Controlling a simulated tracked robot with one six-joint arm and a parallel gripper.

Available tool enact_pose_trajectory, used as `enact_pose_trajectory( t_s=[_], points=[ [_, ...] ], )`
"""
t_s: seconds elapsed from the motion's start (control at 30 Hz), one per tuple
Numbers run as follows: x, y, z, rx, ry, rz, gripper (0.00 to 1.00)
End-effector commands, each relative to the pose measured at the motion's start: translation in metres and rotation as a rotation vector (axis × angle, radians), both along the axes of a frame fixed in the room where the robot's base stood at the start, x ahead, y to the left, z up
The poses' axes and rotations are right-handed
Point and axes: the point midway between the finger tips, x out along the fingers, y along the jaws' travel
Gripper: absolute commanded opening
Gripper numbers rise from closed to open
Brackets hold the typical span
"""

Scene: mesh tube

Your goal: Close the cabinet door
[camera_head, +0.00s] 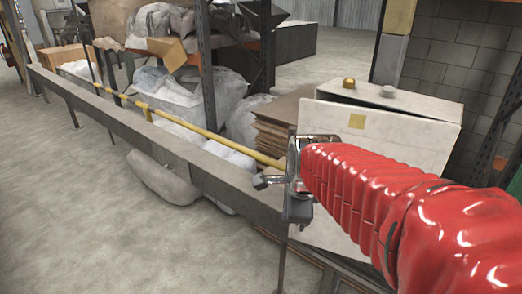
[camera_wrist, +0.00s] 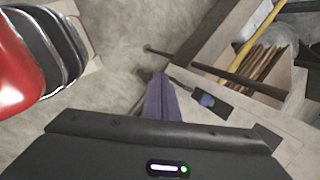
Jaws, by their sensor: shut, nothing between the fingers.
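The pale cabinet (camera_head: 400,98) stands at the right in the head view. My gripper (camera_head: 268,182) is shut and empty at the door's left side. My red-sleeved arm hides much of the door's lower right part. I cannot tell whether the gripper touches the door. In the wrist view my shut gripper (camera_wrist: 160,82) points toward the floor.
A long grey rail (camera_head: 170,143) and a yellow bar (camera_head: 215,138) run from the left up to the gripper. Behind them are stacked cardboard (camera_head: 275,125), wrapped bundles and a shelf post (camera_head: 207,75). Two small knobs sit on the cabinet top. Open floor (camera_head: 90,200) lies front left.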

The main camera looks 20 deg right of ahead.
Motion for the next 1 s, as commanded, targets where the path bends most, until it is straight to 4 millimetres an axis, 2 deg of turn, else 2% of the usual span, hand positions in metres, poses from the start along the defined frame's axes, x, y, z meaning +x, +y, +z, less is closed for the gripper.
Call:
enact_pose_trajectory(
  t_s=[0.5,1.0],
  points=[
    [-0.06,0.052,0.014,-0.379,0.018,0.861,0.0],
    [-0.116,0.085,0.012,-0.758,0.024,1.638,0.0]
  ],
)
